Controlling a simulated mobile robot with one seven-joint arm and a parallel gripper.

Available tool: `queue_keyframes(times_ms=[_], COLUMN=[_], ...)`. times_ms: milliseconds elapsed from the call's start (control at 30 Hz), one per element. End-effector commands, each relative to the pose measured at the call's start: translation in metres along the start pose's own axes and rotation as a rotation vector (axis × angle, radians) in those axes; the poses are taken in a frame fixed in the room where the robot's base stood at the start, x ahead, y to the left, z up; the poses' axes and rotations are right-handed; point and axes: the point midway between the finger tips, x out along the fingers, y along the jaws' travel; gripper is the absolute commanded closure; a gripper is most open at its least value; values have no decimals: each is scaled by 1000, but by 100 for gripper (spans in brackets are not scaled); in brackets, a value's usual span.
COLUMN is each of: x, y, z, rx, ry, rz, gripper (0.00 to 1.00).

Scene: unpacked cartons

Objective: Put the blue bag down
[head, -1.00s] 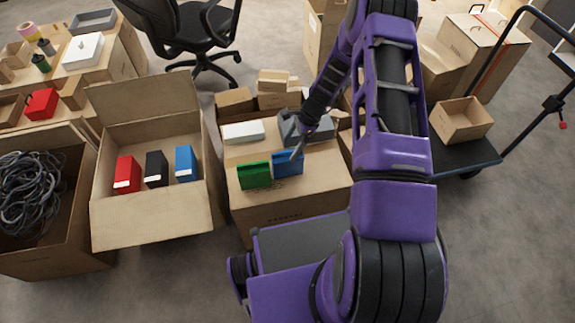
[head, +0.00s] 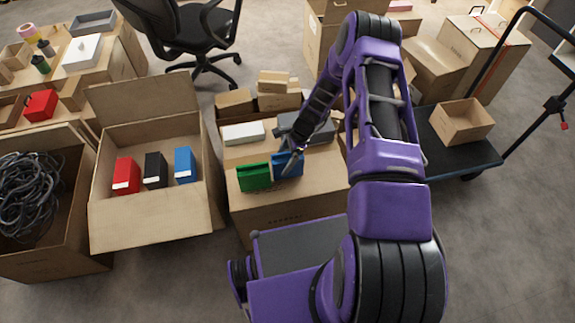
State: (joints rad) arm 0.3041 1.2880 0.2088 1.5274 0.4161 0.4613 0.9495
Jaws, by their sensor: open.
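The blue bag (head: 279,165) stands on top of a closed carton (head: 292,205), just right of a green bag (head: 254,177). Its base seems to be on the carton top. I cannot tell whether a finger touches the bag.
A white box (head: 243,132) and a grey tray (head: 312,127) lie behind the bags. Left is an open carton (head: 150,222) with red, black and blue upright items. A carton of coiled cable (head: 68,245) stands farther left. A cart (head: 470,155) stands right.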

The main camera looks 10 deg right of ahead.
Motion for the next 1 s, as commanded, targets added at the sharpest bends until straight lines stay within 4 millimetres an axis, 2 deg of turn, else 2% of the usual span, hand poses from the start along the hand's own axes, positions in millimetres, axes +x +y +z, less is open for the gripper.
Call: queue_keyframes(times_ms=[800, 1000], x=[4, 4], y=[0, 0], z=[-2, -2], rx=[0, 0], ry=[0, 0], rz=[0, 0], gripper=[9, 45])
